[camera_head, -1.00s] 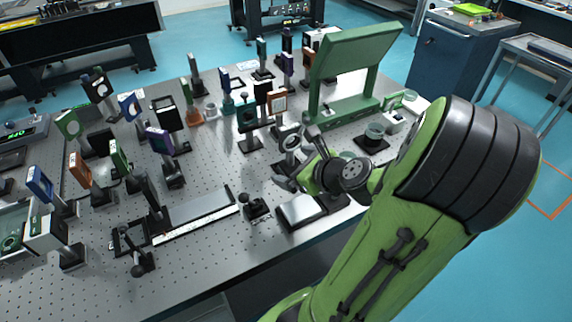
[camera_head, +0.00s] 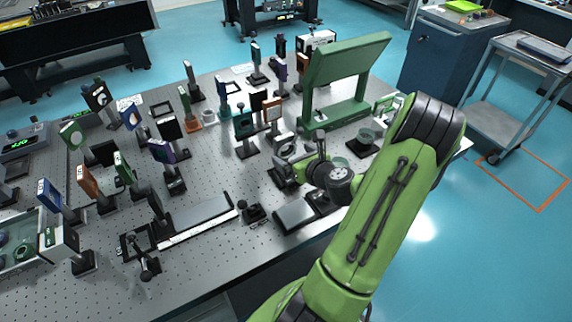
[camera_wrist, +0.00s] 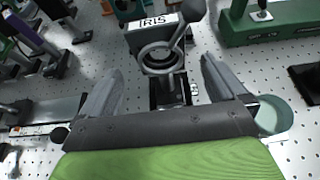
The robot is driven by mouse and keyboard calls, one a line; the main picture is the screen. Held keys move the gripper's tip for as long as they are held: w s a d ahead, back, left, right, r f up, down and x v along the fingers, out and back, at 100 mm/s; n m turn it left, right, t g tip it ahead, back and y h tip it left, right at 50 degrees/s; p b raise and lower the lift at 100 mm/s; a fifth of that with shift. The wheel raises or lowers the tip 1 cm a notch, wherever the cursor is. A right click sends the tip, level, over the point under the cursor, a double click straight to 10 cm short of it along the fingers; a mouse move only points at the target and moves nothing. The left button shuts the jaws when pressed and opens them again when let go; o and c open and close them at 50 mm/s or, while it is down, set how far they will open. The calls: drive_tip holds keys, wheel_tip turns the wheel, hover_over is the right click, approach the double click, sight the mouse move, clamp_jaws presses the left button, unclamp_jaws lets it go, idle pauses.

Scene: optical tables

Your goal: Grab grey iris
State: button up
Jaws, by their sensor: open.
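The grey iris (camera_wrist: 160,58) stands upright on a dark post in the wrist view. It has a white label reading IRIS on top, a round ring and a lever with a ball end leaning up to the right. My gripper (camera_wrist: 155,82) is open, its two grey fingers spread to the left and right of the iris post, with the iris a little ahead of them. I cannot tell whether either finger touches it. In the head view my gripper (camera_head: 284,170) is low over the optical table beside the iris (camera_head: 285,146), which is partly hidden by the arm.
A green frame (camera_head: 345,75) stands behind the iris. Several mounted optics crowd the optical table (camera_head: 225,175) to the left. A flat dark-topped box (camera_head: 294,214) lies near the front edge.

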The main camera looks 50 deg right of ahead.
sight(287, 151)
drive_tip(key=x, duration=0.7)
drive_tip(key=shift+w+d+f, duration=0.15)
drive_tip(key=shift+w+f, duration=0.1)
drive_tip(key=shift+f, duration=0.05)
drive_tip(key=shift+s, duration=0.1)
drive_tip(key=shift+c, duration=1)
drive_tip(key=shift+r, duration=0.1)
clamp_jaws()
